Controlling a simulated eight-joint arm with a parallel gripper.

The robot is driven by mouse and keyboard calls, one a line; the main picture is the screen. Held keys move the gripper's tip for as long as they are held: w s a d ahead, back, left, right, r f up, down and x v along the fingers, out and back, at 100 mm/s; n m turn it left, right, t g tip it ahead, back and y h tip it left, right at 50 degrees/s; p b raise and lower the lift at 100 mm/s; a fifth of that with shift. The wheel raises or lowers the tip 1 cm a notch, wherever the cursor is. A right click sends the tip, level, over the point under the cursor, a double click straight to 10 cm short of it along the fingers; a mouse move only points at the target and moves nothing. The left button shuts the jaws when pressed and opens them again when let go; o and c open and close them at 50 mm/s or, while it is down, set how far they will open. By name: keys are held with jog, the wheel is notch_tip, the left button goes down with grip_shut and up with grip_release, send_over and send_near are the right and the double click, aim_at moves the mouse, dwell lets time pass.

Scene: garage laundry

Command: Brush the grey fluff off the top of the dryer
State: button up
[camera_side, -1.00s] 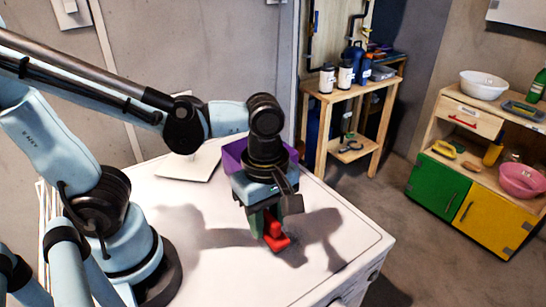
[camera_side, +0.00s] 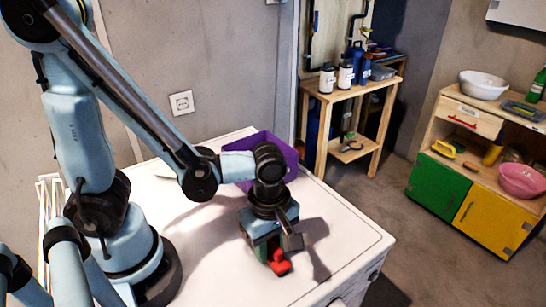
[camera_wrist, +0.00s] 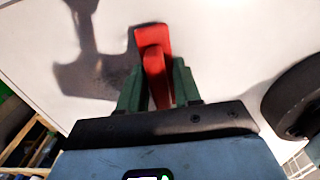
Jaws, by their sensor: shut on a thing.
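The white dryer top (camera_side: 340,235) lies under my gripper (camera_side: 270,248), near its front edge. My gripper, with green fingers, points down and is shut on a red object (camera_side: 281,267). In the wrist view my gripper (camera_wrist: 157,85) holds the red object (camera_wrist: 152,38) between its fingers, and the object reaches beyond the fingertips over the white surface. I cannot make out bristles, or whether it touches the dryer. No grey fluff can be told apart from the dark shadows on the dryer top.
A purple bin (camera_side: 285,153) stands at the back of the dryer top, behind my wrist. A wooden shelf (camera_side: 350,93) with bottles stands beyond, and a cabinet with green (camera_side: 437,186) and yellow doors is at right. The dryer's right side is clear.

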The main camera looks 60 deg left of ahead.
aim_at(300, 229)
jog(key=shift+w+f, duration=0.15)
jog(key=shift+w, duration=0.5)
jog(key=shift+w+f, duration=0.15)
jog(key=shift+w, duration=0.45)
grip_shut()
jog(key=shift+w, duration=4.1)
jog(key=shift+a, duration=0.55)
jog(key=shift+s+a, duration=0.15)
jog(key=shift+s, duration=0.1)
jog(key=shift+s+f, duration=0.15)
jog(key=shift+s, duration=5.4)
jog(key=shift+w+a, duration=0.1)
jog(key=shift+a, duration=0.4)
jog(key=shift+w, duration=1.05)
jog(key=shift+w+f, duration=0.15)
jog(key=shift+w, duration=3.2)
jog(key=shift+w+f, duration=0.1)
jog(key=shift+w, duration=1.05)
jog(key=shift+w+r, duration=0.1)
jog(key=shift+r, duration=0.4)
notch_tip(300, 229, up, 8)
jog(key=shift+r, duration=0.15)
